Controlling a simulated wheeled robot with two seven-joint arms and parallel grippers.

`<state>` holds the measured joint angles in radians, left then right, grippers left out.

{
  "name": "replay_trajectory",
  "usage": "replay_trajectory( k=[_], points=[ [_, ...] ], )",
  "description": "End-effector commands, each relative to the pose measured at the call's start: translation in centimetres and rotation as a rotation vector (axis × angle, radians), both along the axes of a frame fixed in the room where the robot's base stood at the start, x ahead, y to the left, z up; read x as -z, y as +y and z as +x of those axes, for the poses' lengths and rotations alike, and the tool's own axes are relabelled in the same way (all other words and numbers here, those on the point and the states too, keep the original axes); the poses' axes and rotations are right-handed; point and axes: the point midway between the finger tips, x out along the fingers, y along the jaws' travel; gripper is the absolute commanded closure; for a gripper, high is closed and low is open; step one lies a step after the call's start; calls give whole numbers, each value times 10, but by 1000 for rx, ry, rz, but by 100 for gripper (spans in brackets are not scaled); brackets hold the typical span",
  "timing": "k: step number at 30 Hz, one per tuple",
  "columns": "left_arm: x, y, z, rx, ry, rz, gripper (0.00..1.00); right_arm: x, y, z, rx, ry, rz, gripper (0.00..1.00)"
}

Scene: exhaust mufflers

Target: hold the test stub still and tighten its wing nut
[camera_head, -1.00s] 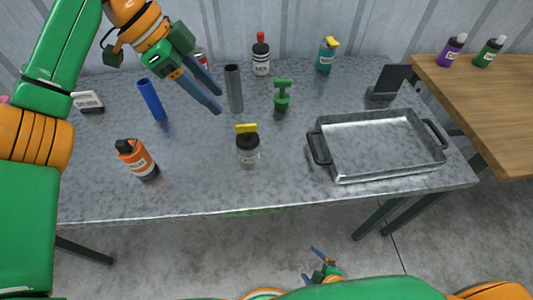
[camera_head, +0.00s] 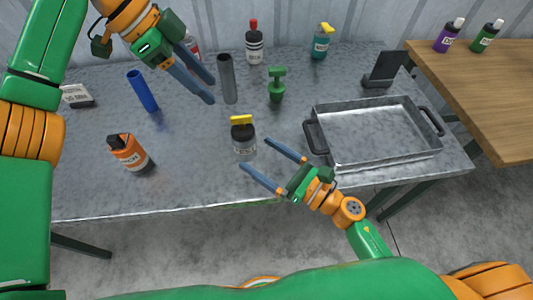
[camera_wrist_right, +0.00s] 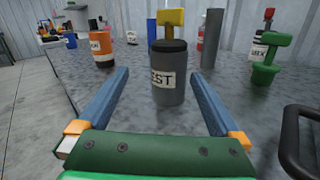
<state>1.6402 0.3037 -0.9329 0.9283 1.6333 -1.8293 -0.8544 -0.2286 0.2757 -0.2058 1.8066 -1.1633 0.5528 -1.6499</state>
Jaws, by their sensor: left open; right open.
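The test stub (camera_head: 244,143) stands upright on the grey table. It is a grey cylinder with a dark top and a white label, and its yellow wing nut (camera_head: 241,120) sits on top. In the right wrist view the stub (camera_wrist_right: 168,90) stands beyond and between my open fingers, its label reading "EST". My right gripper (camera_head: 264,162) is open and empty, low at the table's front edge, pointing at the stub without visible contact. My left gripper (camera_head: 212,90) is open and empty, above the table behind and left of the stub, near the grey tube.
Around the stub stand a grey tube (camera_head: 227,79), a green clamp-like piece (camera_head: 276,86), a blue tube (camera_head: 142,91) and an orange bottle (camera_head: 129,154). A metal tray (camera_head: 384,163) lies to the right. Bottles stand at the back. Table between stub and orange bottle is clear.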

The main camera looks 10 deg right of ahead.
Motion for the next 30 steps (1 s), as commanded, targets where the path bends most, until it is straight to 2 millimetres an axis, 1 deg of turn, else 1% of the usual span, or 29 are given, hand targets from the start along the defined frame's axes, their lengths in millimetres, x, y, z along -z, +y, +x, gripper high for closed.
replay_trajectory(
  k=[2, 5, 12, 15, 18, 24, 25, 26, 27, 29, 30],
  points=[
    [0, 0, 0, 0, 0, 0, 50, 6, -6, 8, 28, -23, -69, 0],
    [0, 0, 0, 0, 0, 0, 50, 10, -3, 17, 38, -39, -114, 0],
    [0, 0, 0, 0, 0, 0, 50, 10, 29, 50, 37, -39, -118, 0],
    [0, 0, 0, 0, 0, 0, 50, 11, 38, 58, 37, -37, -117, 0],
    [0, 0, 0, 0, 0, 0, 50, 11, 42, 62, 36, -37, -120, 0],
    [0, 0, 0, 0, 0, 0, 50, 12, 42, 62, 35, -37, -120, 0],
    [0, 0, 0, 0, 0, 0, 50, 12, 42, 62, 35, -37, -120, 5],
    [0, 0, 0, 0, 0, 0, 50, 12, 42, 62, 35, -37, -120, 14],
    [0, 0, 0, 0, 0, 0, 50, 12, 42, 61, 35, -37, -120, 24],
    [0, 0, 0, 0, 0, 0, 50, 12, 42, 61, 35, -37, -120, 40],
    [0, 0, 0, 0, 0, 0, 50, 12, 42, 61, 35, -37, -120, 51]
  ],
)
